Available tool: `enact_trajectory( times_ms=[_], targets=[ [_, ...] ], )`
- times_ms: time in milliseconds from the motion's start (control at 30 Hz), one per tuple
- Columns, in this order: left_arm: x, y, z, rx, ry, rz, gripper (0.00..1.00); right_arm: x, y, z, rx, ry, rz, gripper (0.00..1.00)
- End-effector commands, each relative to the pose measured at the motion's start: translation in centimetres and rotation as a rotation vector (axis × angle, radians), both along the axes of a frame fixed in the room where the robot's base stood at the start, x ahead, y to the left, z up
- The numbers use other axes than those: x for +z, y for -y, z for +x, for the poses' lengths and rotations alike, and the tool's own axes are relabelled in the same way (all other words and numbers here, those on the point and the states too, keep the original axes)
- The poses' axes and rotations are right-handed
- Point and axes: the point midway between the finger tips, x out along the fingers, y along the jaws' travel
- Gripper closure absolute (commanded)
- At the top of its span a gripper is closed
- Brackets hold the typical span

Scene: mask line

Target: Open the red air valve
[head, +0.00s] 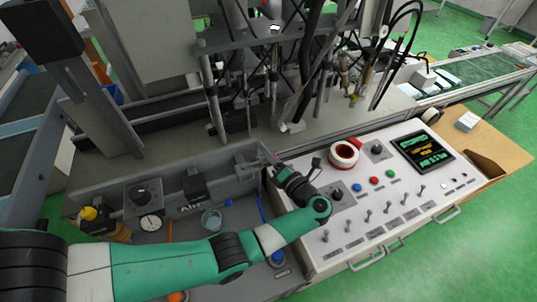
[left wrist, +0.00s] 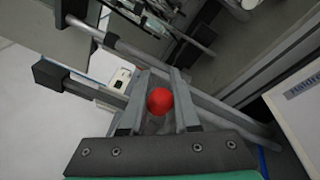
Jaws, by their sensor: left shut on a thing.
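The red air valve shows as a rounded red knob (left wrist: 160,101) in the left wrist view. It sits between the two grey fingers of my left gripper (left wrist: 158,78), which are shut on it. In the head view my left gripper (head: 262,166) reaches over the left edge of the control panel to the back corner of the grey tray. The valve cannot be made out there, hidden by the gripper and arm. My right gripper is not in view.
The grey tray holds a pressure gauge (head: 150,222) and a glass cup (head: 211,219). Machine posts and cables stand behind.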

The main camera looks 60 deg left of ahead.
Motion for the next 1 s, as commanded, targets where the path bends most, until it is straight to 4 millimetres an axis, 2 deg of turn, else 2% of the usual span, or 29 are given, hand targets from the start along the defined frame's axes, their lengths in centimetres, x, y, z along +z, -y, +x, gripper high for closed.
enact_trajectory(
  times_ms=[267, 300, 433, 767, 867, 1000],
  targets=[
    [-0.1, -0.1, -0.1, 0.002, -0.001, -0.002, 1.00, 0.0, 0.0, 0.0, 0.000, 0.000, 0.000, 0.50],
    [-0.1, -0.1, -0.1, 0.002, -0.001, -0.002, 0.65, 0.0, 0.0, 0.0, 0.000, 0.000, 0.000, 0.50],
    [0.0, -0.1, -0.1, 0.002, -0.001, -0.002, 0.42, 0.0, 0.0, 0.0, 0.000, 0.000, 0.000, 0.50],
    [0.0, 0.1, 0.0, 0.000, -0.001, -0.001, 0.40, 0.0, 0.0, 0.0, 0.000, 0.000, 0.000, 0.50],
    [-0.1, 1.0, 0.2, -0.001, -0.001, -0.002, 0.40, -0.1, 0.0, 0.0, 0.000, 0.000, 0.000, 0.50],
    [-0.2, 3.9, 0.5, -0.005, -0.001, -0.002, 0.40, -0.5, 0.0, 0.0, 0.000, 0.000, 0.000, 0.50]
  ],
)
